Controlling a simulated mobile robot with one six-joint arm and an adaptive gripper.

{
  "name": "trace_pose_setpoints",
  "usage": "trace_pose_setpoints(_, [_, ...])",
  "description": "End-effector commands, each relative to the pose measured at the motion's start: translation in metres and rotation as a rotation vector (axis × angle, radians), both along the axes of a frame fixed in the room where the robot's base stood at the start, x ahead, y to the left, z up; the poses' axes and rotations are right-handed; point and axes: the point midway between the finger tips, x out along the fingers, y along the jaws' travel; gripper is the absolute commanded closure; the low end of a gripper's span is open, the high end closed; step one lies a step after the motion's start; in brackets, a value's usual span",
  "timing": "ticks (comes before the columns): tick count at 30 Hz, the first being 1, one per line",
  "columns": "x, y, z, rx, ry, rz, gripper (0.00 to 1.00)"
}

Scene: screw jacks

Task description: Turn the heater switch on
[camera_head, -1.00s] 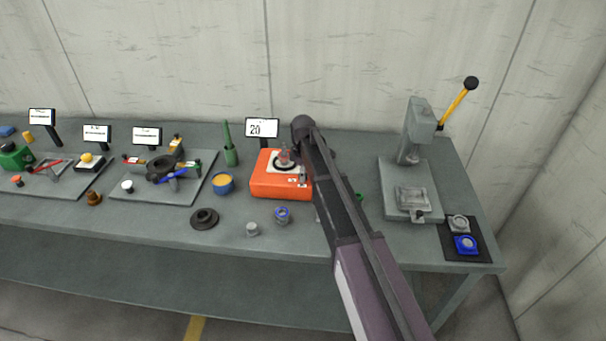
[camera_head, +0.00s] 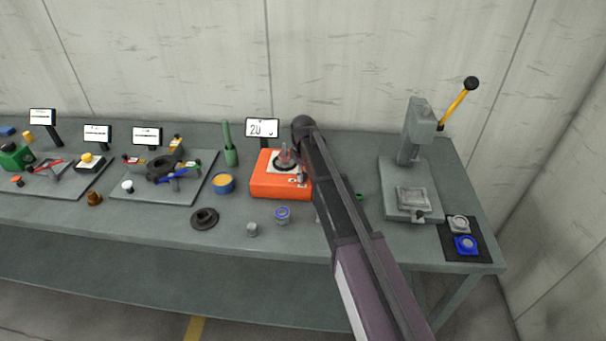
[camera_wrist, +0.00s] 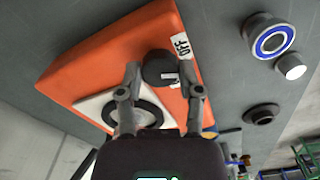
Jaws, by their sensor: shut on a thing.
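The orange heater (camera_head: 270,188) stands on the bench, with a round black-and-white ring on a white plate on its top. In the wrist view the heater body (camera_wrist: 85,75) fills the upper left. Its dark round switch knob (camera_wrist: 156,66) sits by a white "OFF" label (camera_wrist: 181,46). My gripper (camera_wrist: 164,80) is shut on the knob, one finger on each side. A small white mark shows on the knob. In the head view my arm hides most of the gripper and the knob.
A display reading "20" (camera_head: 262,128) stands behind the heater. A yellow-filled blue bowl (camera_head: 223,184), a dark flanged part (camera_head: 204,219) and a blue-ringed part (camera_head: 282,214) are nearby. A grey press (camera_head: 412,150) with a yellow lever stands to the right.

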Motion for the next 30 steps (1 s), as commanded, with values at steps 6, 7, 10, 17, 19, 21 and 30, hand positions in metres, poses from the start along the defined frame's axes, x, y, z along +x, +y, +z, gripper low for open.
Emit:
trace_pose_setpoints(6, [-0.0014, -0.0005, -0.0004, 0.0, 0.002, -0.205, 1.0])
trace_pose_setpoints(7, [-0.0014, -0.0005, -0.0004, -0.001, 0.003, -0.233, 1.0])
trace_pose_setpoints(10, [-0.0015, -0.0005, -0.0005, 0.0, 0.004, -0.328, 1.0])
trace_pose_setpoints(17, [-0.0017, -0.0008, -0.0005, 0.0, 0.004, -0.546, 1.0])
trace_pose_setpoints(19, [-0.0018, -0.0007, -0.0005, 0.0, 0.004, -0.613, 1.0])
trace_pose_setpoints(21, [-0.0019, -0.0008, -0.0005, 0.0, 0.004, -0.68, 1.0])
trace_pose_setpoints(30, [-0.0021, -0.0009, -0.0006, -0.001, 0.004, -0.953, 1.0])
